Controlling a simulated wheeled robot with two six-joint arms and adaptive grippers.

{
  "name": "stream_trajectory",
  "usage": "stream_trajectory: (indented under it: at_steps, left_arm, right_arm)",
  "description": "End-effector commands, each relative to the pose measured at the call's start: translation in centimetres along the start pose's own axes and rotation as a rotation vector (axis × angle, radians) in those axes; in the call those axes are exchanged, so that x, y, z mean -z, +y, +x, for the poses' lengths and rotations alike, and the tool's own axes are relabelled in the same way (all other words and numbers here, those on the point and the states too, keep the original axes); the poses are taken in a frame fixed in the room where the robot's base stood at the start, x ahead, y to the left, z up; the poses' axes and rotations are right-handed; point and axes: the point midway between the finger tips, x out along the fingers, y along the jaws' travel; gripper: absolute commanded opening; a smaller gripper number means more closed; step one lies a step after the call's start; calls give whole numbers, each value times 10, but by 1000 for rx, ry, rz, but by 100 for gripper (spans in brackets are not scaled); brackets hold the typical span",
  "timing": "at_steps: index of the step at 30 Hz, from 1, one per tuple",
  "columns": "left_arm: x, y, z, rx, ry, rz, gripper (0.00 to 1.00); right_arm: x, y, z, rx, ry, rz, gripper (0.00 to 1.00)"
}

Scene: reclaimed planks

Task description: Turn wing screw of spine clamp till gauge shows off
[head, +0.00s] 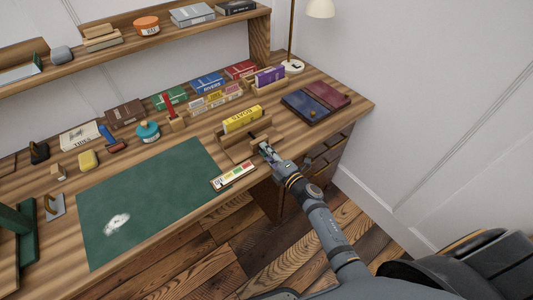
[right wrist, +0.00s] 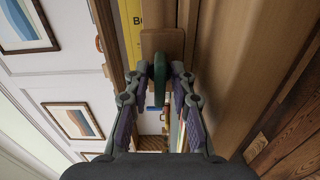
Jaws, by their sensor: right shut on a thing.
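The wooden spine clamp (head: 236,143) stands near the desk's front edge, with a yellow book (head: 242,120) upright in it. My right gripper (head: 266,149) is at the clamp's front right side. In the right wrist view its fingers (right wrist: 171,76) are shut on the green wing screw (right wrist: 159,80), which stands out from a wooden block (right wrist: 162,43). The gauge (head: 233,176), a pale strip with coloured bands, lies on the desk in front of the clamp. Its reading is too small to tell. My left gripper is not in view.
A green mat (head: 150,200) with a white patch covers the desk left of the gauge. Blue and red books (head: 315,102) lie right of the clamp. Rows of small boxes and books (head: 208,82) stand behind. The desk's front edge is close to the right gripper.

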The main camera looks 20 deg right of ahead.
Motion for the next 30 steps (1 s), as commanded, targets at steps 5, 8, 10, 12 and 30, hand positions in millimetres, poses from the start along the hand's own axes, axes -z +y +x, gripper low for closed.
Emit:
stream_trajectory:
  at_steps: [5,8,10,12,30]
  left_arm:
    - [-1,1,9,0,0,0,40]
    - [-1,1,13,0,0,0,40]
    - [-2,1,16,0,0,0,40]
    - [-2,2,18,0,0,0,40]
    - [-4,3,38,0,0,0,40]
  right_arm:
    - [0,-4,0,2,1,-166,0]
    - [0,-4,0,1,0,-260,0]
    - [0,-4,0,2,0,-328,0]
    - [0,-5,0,2,0,-394,0]
    - [-1,-5,0,1,1,-858,0]
